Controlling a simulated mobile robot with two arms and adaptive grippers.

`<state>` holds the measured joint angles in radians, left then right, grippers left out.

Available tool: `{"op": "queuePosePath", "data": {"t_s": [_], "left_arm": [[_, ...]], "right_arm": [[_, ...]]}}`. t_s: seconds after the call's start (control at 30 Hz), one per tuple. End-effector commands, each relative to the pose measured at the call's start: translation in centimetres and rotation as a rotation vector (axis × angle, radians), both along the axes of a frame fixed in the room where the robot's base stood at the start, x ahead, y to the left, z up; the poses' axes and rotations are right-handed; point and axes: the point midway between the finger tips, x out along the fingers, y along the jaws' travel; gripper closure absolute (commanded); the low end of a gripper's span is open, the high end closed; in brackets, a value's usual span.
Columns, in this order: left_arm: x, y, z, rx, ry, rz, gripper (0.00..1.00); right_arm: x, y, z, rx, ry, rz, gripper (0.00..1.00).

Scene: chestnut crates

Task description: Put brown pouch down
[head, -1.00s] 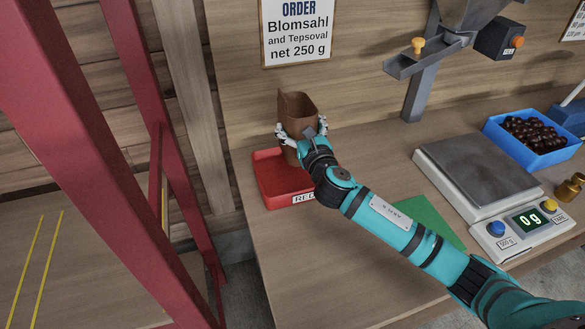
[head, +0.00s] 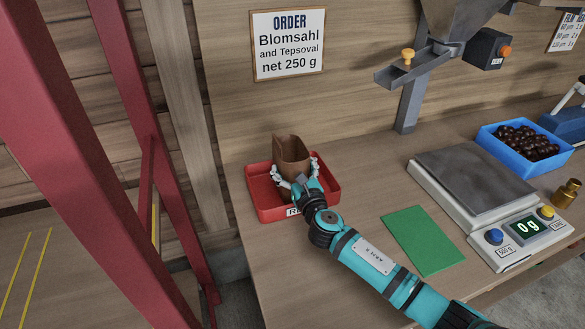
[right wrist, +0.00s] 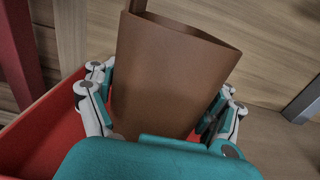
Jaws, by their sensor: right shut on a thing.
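The brown pouch (head: 292,155) is upright with its open top facing up, in the red tray (head: 331,189) at the left end of the bench. My right gripper (head: 296,182) is shut on the pouch, with a finger on each side of it. In the right wrist view the pouch (right wrist: 170,75) stands between the fingers of the gripper (right wrist: 160,112), over the red tray floor (right wrist: 270,153). The pouch's bottom is hidden, so I cannot tell whether it touches the tray. My left gripper is not in view.
A green mat (head: 422,240) lies right of the tray. Further right are a scale (head: 472,185) reading 0 g, a brass weight (head: 566,193) and a blue crate (head: 545,166) of chestnuts. A hopper chute (head: 415,65) stands behind. A red post (head: 150,200) rises at left.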

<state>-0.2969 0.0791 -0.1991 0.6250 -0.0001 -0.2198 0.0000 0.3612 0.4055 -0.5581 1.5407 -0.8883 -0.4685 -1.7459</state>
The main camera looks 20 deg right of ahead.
Motion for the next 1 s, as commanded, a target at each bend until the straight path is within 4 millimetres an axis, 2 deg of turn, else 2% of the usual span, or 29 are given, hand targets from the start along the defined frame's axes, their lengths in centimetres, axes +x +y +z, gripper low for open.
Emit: {"op": "queuePosePath", "data": {"t_s": [0.07, 0.1, 0.23, 0.6, 0.67, 0.77, 1.0], "left_arm": [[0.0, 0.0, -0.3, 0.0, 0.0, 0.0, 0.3], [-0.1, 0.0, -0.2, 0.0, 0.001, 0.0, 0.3], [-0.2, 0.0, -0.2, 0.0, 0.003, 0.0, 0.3], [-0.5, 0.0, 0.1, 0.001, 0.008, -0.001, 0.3], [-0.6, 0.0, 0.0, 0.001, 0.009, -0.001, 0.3], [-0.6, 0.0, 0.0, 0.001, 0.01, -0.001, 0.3], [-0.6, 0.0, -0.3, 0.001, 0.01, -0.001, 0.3]], "right_arm": [[0.0, 0.0, -0.2, 0.0, -0.001, 0.0, 0.66], [0.0, 0.0, -0.2, 0.0, 0.0, 0.0, 0.17], [0.0, 0.0, -0.2, 0.0, 0.0, 0.0, 0.0], [0.0, 0.0, 0.2, 0.0, 0.0, 0.0, 0.0], [-0.7, 0.0, 0.0, -0.001, 0.0, 0.0, 0.0], [-2.3, -0.1, -0.1, -0.001, 0.001, 0.001, 0.0], [-7.6, -0.3, -0.2, -0.001, 0.003, 0.001, 0.0]]}}
